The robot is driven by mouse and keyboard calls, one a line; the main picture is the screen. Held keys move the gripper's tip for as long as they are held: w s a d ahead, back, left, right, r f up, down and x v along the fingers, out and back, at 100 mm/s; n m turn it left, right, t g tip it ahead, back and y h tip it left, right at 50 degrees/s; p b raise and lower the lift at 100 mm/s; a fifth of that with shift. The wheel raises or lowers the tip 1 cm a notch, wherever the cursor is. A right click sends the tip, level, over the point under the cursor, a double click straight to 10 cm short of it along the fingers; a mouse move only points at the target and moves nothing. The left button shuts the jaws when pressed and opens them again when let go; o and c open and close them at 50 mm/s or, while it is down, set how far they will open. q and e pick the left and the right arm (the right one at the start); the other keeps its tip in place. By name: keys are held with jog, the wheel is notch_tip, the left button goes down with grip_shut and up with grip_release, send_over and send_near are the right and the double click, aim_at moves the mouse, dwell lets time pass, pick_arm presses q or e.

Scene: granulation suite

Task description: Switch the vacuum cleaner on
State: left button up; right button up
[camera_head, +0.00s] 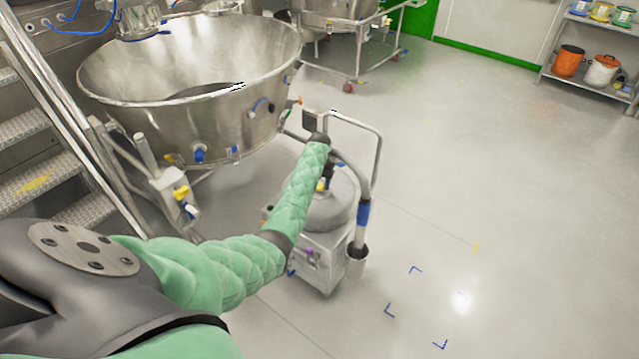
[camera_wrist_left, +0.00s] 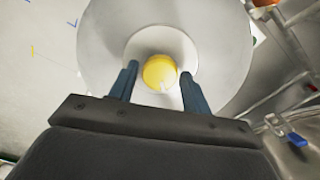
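The vacuum cleaner (camera_head: 325,268) stands on the floor at the middle of the head view, a pale boxy base under a round grey drum, with a push handle and a hose. In the left wrist view its round top (camera_wrist_left: 225,45) fills the upper middle, and a yellow round knob (camera_wrist_left: 160,72) sits at its centre. My left gripper (camera_wrist_left: 159,75) is open, with one dark finger on each side of the knob. I cannot tell whether either finger touches it. In the head view my green-sleeved left arm hides most of this gripper and the knob. My right gripper is out of view.
A large steel bowl (camera_head: 190,75) on a wheeled frame stands just behind and left of the vacuum. Metal steps (camera_head: 35,155) are at the far left. A shelf with pots (camera_head: 590,85) stands at the back right. The floor to the right is clear.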

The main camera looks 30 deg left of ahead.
pick_arm(q)
jog(key=c, duration=0.6)
